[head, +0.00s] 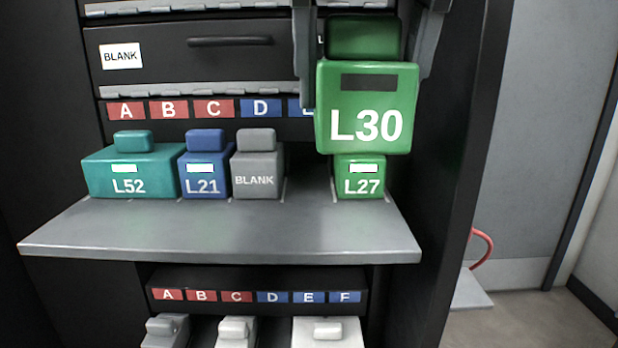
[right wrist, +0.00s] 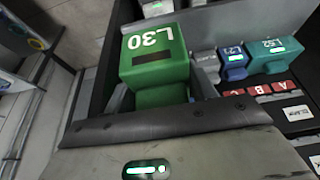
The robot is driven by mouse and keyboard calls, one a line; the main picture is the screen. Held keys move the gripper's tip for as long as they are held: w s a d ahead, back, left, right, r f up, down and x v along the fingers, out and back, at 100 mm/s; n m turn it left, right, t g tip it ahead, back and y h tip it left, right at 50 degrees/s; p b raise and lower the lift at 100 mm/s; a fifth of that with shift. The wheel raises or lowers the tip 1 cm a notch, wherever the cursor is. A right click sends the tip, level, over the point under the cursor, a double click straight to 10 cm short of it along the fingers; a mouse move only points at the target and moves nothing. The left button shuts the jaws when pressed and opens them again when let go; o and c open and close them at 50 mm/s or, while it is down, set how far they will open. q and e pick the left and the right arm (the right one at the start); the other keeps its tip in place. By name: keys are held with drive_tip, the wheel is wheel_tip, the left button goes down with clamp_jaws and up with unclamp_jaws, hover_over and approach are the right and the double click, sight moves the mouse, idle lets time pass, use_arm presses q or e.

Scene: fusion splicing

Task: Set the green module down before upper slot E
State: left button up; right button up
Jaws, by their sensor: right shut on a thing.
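The green module L30 (head: 366,107) is held upright in my right gripper (head: 365,85), its label facing the head camera. It shows in the right wrist view (right wrist: 158,55) too, between the fingers. In the head view it is above and in front of the shelf, overlapping the top of the smaller-looking green module L27 (head: 360,183). The blue upper E label (head: 307,108) is partly covered by a finger and L30; the F label is hidden. An empty gap (head: 308,180) lies between the grey BLANK module (head: 257,165) and L27. My left gripper is out of view.
Teal L52 (head: 130,172) and blue L21 (head: 206,172) stand left of the grey module. The shelf's front ledge (head: 220,232) is bare. A dark drawer (head: 160,65) is above, a lower labelled row (head: 257,297) below, and the cabinet side wall (head: 460,160) is close on the right.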

drive_tip(key=w+f, duration=0.1)
drive_tip(key=w, duration=0.1)
drive_tip(key=w+a+f, duration=0.1)
drive_tip(key=w, duration=0.1)
drive_tip(key=w+a+f+p, duration=0.1)
drive_tip(key=w, duration=0.1)
drive_tip(key=shift+a, duration=0.1)
drive_tip(key=w+f, duration=0.2)
drive_tip(key=w+a+f, duration=0.1)
drive_tip(key=w+f, duration=0.1)
drive_tip(key=f, duration=0.1)
drive_tip(key=shift+w+a+f, duration=0.1)
drive_tip(key=shift+a+f, duration=0.05)
drive_tip(key=shift+f, duration=0.1)
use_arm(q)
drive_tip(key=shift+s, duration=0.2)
use_arm(e)
drive_tip(key=shift+w+f, duration=0.15)
drive_tip(key=shift+f, duration=1.5)
drive_tip(key=shift+f, duration=0.15)
drive_tip(key=o, duration=1.1)
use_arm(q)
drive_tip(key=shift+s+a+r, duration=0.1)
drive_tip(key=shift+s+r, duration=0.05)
use_arm(e)
drive_tip(key=v, duration=1.2)
